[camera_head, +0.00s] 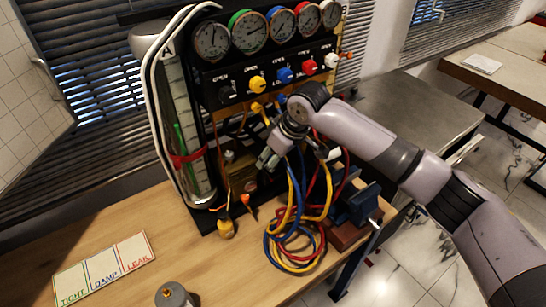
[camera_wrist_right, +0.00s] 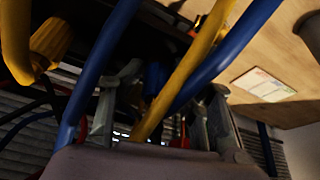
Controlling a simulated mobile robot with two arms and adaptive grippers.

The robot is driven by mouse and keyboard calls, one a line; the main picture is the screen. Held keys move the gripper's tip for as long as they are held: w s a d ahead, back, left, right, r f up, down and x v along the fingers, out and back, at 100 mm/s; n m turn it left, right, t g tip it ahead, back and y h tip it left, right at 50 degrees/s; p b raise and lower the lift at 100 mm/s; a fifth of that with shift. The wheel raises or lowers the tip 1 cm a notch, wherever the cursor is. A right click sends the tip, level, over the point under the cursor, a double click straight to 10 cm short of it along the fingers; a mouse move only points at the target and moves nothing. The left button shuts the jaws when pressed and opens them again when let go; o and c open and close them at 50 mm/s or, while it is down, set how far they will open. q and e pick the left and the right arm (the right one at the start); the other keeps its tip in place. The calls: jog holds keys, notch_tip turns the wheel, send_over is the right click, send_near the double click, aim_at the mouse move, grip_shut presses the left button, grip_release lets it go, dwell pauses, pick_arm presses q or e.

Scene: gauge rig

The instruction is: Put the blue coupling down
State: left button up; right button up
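My right gripper (camera_head: 268,158) is in front of the rig's lower panel, above the bench, with its fingers pointing down and left. In the right wrist view its fingers (camera_wrist_right: 165,100) stand apart. A blue piece (camera_wrist_right: 155,78), possibly the blue coupling, shows between or beyond them; I cannot tell whether it touches either finger. Blue and yellow hoses cross in front of that view. In the head view a blue fitting (camera_head: 281,99) shows below the valves, partly hidden by my right wrist. My left gripper is not in view.
Coiled hoses (camera_head: 292,245) lie at the bench's right. A yellow coupling (camera_head: 226,228) and a small orange fitting (camera_head: 247,201) are at the rig's foot. A label card (camera_head: 104,268) and a grey cylinder (camera_head: 174,295) are front left. Bare wood lies between card and rig.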

jog(key=shift+s+d+f, duration=0.1)
jog(key=shift+d+f, duration=0.15)
jog(key=shift+f, duration=0.2)
jog(key=shift+r, duration=0.15)
jog(key=b+v, duration=0.2)
jog(key=v, duration=1.1)
jog(key=shift+w+a+r+b, duration=0.25)
jog(key=shift+r+b, duration=0.1)
jog(key=shift+b, duration=0.05)
jog(key=shift+f, duration=0.1)
